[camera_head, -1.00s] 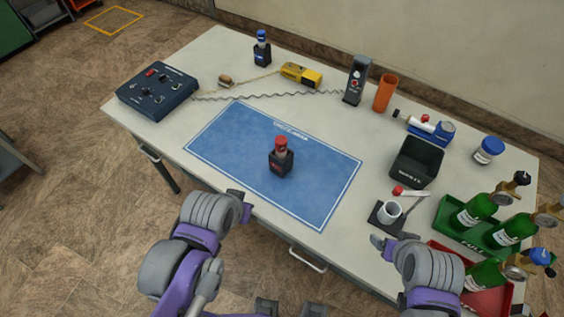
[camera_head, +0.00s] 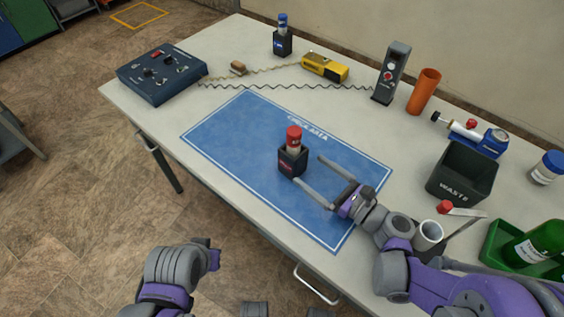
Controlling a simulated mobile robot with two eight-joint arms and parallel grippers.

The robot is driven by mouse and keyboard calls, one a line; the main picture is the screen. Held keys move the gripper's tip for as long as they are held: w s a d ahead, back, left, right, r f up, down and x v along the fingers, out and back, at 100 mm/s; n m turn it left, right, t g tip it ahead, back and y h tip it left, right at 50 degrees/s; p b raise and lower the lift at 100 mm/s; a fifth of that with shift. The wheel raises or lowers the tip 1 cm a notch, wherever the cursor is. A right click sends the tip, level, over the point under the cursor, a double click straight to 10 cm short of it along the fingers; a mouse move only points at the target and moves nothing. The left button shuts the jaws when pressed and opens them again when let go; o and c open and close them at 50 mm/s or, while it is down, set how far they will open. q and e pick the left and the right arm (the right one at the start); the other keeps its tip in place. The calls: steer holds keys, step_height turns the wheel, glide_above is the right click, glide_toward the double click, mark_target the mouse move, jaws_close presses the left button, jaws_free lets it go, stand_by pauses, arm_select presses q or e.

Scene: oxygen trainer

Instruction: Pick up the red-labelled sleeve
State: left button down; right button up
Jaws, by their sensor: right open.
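The red-labelled sleeve (camera_head: 291,162) is a small black holder standing upright on the blue mat (camera_head: 235,130). A red-capped vial (camera_head: 294,139) stands in it. My right gripper (camera_head: 309,169) is open, its two long grey fingers pointing left towards the sleeve from its right side. The fingertips look very close to the sleeve; I cannot tell whether they touch it.
A blue-labelled sleeve (camera_head: 282,43) stands at the back. A black waste bin (camera_head: 463,172), a white cup (camera_head: 428,235) and a green tray (camera_head: 492,250) are at the right. A control box (camera_head: 160,76) sits at the left. The mat's left part is clear.

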mark_target(301, 164)
steer(key=shift+w+a, duration=0.3)
steer(key=x, duration=0.6)
steer(key=shift+w+a, duration=0.15)
steer(key=shift+a, duration=0.2)
steer(key=shift+r, duration=0.1)
steer(key=c, duration=1.4)
